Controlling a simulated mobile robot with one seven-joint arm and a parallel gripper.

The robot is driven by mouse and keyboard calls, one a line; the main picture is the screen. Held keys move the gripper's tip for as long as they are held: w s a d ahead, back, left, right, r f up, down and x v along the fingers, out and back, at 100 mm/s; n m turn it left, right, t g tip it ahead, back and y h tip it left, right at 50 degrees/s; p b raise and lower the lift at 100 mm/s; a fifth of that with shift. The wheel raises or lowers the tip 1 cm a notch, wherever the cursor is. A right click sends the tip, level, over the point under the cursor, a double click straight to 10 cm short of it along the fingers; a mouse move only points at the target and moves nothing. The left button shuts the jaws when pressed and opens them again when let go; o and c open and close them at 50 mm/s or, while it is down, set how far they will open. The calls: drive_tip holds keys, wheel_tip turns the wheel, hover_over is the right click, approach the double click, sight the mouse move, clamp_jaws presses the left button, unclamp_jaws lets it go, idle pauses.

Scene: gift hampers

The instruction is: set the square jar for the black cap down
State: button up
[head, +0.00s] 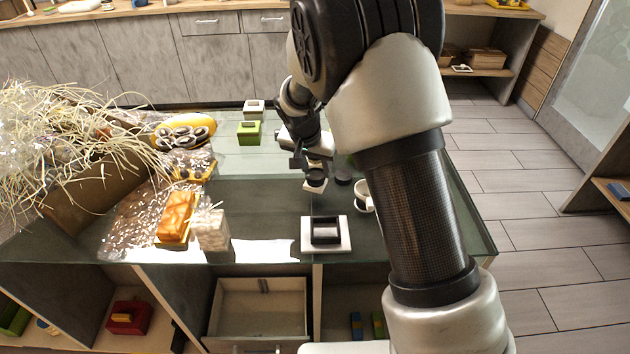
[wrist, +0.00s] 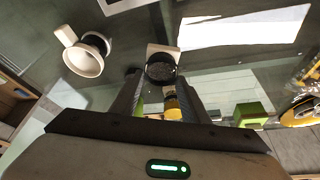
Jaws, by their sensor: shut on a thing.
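My gripper (head: 315,163) is shut on the square jar (head: 313,186), which shows a pale square body and a dark round top. In the wrist view the jar (wrist: 161,50) sits between the fingertips of my gripper (wrist: 160,86). The jar is over the glass table; I cannot tell whether its base touches. The black cap (head: 343,176) is a dark disc lying on the glass just right of the jar. In the wrist view the white mug partly covers a dark round thing that may be this cap.
A white mug (head: 361,197) stands right of the jar. A white square holder with a dark square inside (head: 341,245) is at the front. Green (head: 248,138) and pale (head: 254,106) boxes stand behind left. An orange block (head: 175,218) and straw-filled basket (head: 75,205) are left. The glass left of the jar is clear.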

sight(314, 175)
drive_tip(key=shift+f, duration=2)
drive_tip(key=shift+f+b, duration=0.2)
drive_tip(key=shift+b, duration=0.2)
drive_tip(key=o, duration=1.2)
drive_tip(key=shift+r, duration=0.1)
